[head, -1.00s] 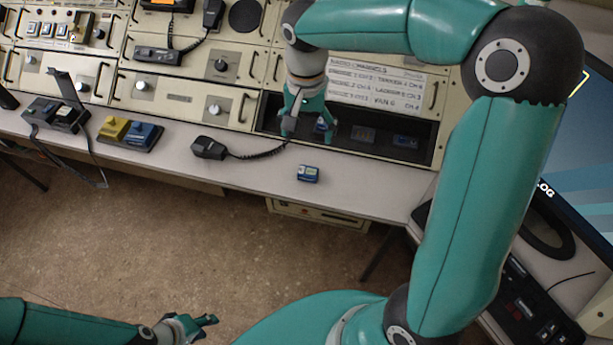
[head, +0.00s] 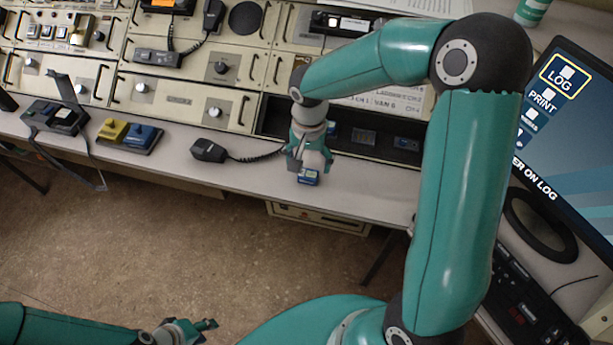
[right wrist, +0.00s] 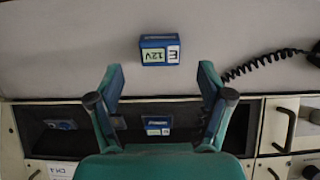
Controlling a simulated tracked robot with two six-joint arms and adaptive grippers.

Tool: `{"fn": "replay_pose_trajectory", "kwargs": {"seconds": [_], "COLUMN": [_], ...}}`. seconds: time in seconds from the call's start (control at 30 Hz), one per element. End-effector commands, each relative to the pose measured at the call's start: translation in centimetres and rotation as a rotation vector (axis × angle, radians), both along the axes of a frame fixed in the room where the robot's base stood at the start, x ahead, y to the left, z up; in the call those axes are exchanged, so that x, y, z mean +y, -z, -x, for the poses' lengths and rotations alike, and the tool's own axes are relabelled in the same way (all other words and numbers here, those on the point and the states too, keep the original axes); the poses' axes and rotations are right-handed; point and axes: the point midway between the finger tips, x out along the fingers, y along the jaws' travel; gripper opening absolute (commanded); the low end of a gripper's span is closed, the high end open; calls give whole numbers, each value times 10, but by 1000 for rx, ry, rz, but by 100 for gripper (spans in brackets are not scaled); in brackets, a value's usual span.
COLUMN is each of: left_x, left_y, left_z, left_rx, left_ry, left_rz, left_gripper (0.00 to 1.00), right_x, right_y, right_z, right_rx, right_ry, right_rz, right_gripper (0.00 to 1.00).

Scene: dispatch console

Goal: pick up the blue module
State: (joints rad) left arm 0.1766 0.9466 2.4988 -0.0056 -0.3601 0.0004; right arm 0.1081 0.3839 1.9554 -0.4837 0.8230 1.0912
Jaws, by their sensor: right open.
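A small blue module (head: 308,177) with a pale label lies on the desk near its front edge. In the right wrist view the same module (right wrist: 159,50) shows a label reading "E 12V", just beyond the fingertips. My right gripper (head: 309,168) is over it in the head view, pointing down and partly covering it. In the right wrist view the right gripper (right wrist: 160,72) has its fingers spread wide, with nothing between the tips. My left gripper (head: 208,327) is low in the head view, over the floor and away from the desk; its opening is too small to judge.
Other blue units sit in the dark rack slot (head: 347,144) behind, one (right wrist: 157,126) framed between the right fingers. A handset (head: 208,150) with a coiled cord lies left of the module. A monitor (head: 570,130) stands at right. The desk around the module is clear.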

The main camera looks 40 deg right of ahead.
Motion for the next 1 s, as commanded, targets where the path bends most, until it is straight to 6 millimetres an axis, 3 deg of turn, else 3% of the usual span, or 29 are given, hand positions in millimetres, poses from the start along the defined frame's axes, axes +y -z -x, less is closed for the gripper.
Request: {"fn": "replay_pose_trajectory", "kwargs": {"seconds": [0.23,0.57,1.0], "left_x": [0,0,0], "left_y": [-3,-3,-3], "left_z": [0,0,0], "left_rx": [0,0,0], "left_ry": [0,0,0], "left_rz": [0,0,0], "left_gripper": [37,37,37], "right_x": [0,0,0], "right_y": [35,41,41], "right_z": [1,0,0], "right_rx": [4,1,1], "right_ry": [0,1,1], "right_rz": [0,-2,-1], "right_gripper": [79,78,5]}}
